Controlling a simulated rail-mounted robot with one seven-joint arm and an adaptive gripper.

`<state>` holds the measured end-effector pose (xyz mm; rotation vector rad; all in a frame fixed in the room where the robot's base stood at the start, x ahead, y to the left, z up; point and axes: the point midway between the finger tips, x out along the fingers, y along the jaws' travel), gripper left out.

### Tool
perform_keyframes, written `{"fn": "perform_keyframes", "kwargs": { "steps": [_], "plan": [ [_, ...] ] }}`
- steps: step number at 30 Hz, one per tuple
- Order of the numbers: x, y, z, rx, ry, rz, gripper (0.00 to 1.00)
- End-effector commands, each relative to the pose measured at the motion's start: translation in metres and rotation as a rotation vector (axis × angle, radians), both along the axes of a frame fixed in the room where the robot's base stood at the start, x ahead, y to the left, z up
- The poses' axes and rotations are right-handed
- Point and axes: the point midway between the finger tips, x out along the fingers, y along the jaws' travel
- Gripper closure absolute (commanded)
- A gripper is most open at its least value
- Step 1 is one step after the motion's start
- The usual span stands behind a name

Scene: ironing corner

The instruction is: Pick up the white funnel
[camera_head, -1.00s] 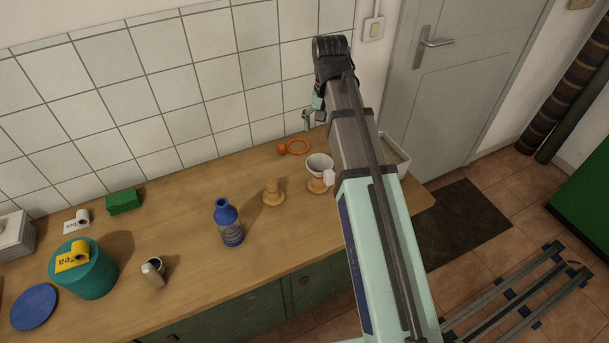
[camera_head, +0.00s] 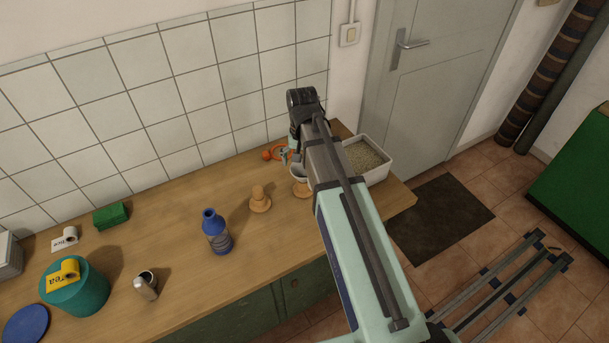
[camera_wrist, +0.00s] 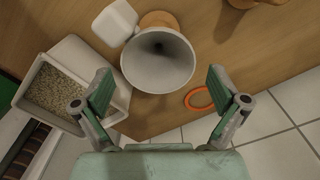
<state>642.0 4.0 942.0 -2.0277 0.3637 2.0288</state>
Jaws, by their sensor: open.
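The white funnel (camera_wrist: 158,55) shows wide mouth up in the wrist view, with a white square tab (camera_wrist: 115,22) at its upper left. It sits on a round wooden stand (camera_head: 301,190). In the head view the funnel (camera_head: 297,173) is partly hidden by my arm. My gripper (camera_wrist: 160,84) is open, with one finger on each side of the funnel's lower rim in the wrist view. Nothing is between the fingers' pads, and I cannot tell how far above the funnel they are. In the head view my gripper is mostly hidden behind my arm.
A white tray of grains (camera_head: 379,177) stands right of the funnel. An orange ring (camera_wrist: 187,101) lies near the tiled wall. A second wooden stand (camera_head: 260,202) and a blue bottle (camera_head: 217,234) stand to the left. The counter between bottle and wall is mostly clear.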

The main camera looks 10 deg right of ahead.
Motion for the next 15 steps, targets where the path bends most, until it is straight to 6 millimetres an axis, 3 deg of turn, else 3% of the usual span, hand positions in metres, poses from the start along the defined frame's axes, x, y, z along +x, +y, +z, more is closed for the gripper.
{"fn": "perform_keyframes", "kwargs": {
  "steps": [8,15],
  "plan": [
    [0.001,-0.001,-0.01,0.0,0.0,0.0,0.03],
    [0.003,-0.004,-0.032,0.0,0.002,-0.001,0.03]
  ]
}}
